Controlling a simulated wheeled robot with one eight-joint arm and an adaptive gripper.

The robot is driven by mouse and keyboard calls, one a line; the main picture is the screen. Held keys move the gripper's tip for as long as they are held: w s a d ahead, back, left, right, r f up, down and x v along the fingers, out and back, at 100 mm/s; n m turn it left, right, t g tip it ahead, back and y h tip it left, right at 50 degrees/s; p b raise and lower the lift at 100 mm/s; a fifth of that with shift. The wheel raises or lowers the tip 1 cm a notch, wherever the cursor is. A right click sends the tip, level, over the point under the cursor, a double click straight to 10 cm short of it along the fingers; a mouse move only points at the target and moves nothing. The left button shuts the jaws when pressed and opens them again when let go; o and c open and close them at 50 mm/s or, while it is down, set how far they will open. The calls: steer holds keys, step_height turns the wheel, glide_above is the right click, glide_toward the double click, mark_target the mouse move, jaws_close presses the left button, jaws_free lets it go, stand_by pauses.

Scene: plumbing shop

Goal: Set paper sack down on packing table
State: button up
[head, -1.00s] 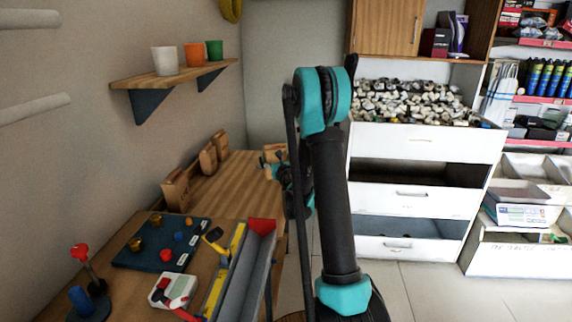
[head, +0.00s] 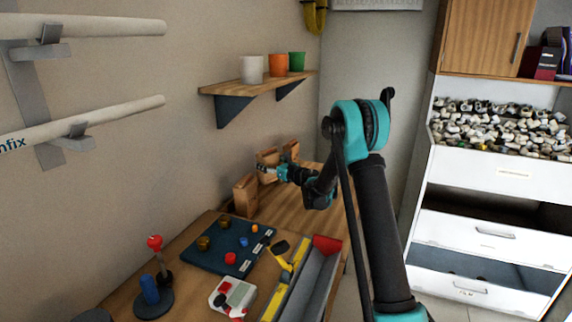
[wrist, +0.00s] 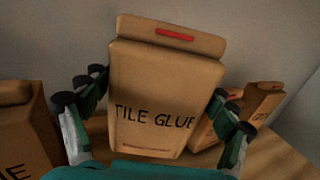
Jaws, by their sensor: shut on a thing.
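My gripper (head: 281,173) is shut on a brown paper sack (head: 266,160) at the far end of the wooden packing table (head: 282,216). In the wrist view the held sack (wrist: 165,88) reads "TILE GLUE", has a red strip on top and leans slightly. The fingers of my gripper (wrist: 160,125) lie on either side of it. The sack is low, close to the tabletop; I cannot tell whether its base touches, as my gripper partly hides it.
A similar sack (head: 245,195) stands nearer on the table, left of the held one, and another (head: 291,150) stands behind it to the right. A dark blue board (head: 215,250) and a grey trough (head: 312,284) fill the near end. A shelf (head: 262,86) with cups hangs above.

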mark_target(266, 178)
steer(key=shift+s+a+g, duration=0.1)
steer(key=shift+a+g, duration=0.2)
steer(key=shift+a, duration=0.45)
steer(key=shift+f, duration=3.35)
steer(key=shift+f, duration=0.55)
steer(key=o, duration=1.7)
steer(key=shift+s+d, duration=0.1)
